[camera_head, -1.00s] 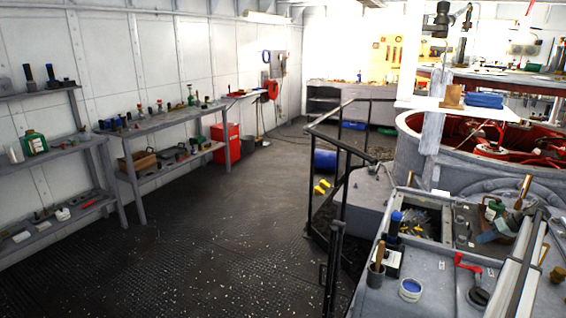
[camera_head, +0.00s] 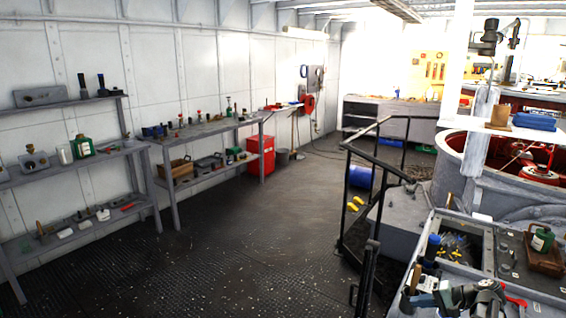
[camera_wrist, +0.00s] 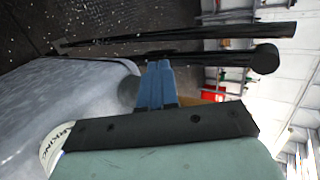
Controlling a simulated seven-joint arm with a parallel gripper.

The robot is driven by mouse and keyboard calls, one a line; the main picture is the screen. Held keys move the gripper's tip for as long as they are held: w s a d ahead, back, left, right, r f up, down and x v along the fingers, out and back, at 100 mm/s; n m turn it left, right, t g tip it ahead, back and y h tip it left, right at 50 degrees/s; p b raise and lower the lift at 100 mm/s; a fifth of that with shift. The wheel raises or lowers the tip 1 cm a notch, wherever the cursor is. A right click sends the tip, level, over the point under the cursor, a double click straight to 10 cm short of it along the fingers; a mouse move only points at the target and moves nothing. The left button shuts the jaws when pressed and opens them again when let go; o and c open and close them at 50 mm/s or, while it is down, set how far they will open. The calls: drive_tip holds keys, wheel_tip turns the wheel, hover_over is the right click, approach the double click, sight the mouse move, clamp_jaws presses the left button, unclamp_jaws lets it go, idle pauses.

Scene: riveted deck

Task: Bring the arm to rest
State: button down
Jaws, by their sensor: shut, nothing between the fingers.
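My gripper (camera_head: 424,299) is low at the right in the head view, over the near end of the grey workbench (camera_head: 456,232). Its blue fingers (camera_wrist: 155,84) show in the wrist view, pressed together with nothing between them. Its dark mounting bar (camera_wrist: 160,128) lies across that view. A wooden-handled tool (camera_head: 415,277) stands close beside the fingers in the head view; I cannot tell whether they touch. The arm partly hides the bench top.
A black handrail (camera_head: 362,270) runs left of the bench. A green bottle (camera_head: 542,238) stands in a brown tray on the bench. Shelves with tools (camera_head: 200,130) line the left wall. The dark deck floor between is mostly clear.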

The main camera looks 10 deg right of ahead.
drive_tip(key=s+a+f+n+g+h, duration=0.1)
drive_tip(key=s+a+f+g, duration=0.3)
drive_tip(key=a+f, duration=0.85)
drive_tip(key=s+a+f+n+g, duration=0.1)
drive_tip(key=s+a+f+g, duration=0.25)
drive_tip(key=a+f, duration=0.9)
drive_tip(key=s+a+f+n+g+h, duration=0.2)
drive_tip(key=s+a+f, duration=0.2)
drive_tip(key=s, duration=0.4)
drive_tip(key=s+a+f+n+g+h, duration=0.2)
drive_tip(key=s+f, duration=0.3)
drive_tip(key=s, duration=0.4)
drive_tip(key=s+a+f+n+g+h, duration=0.2)
drive_tip(key=s+a+f, duration=0.3)
drive_tip(key=s, duration=0.3)
drive_tip(key=shift+s+a+f+n+g+h, duration=0.15)
drive_tip(key=shift+s+a+n+g+h, duration=0.2)
drive_tip(key=shift+n+h, duration=0.35)
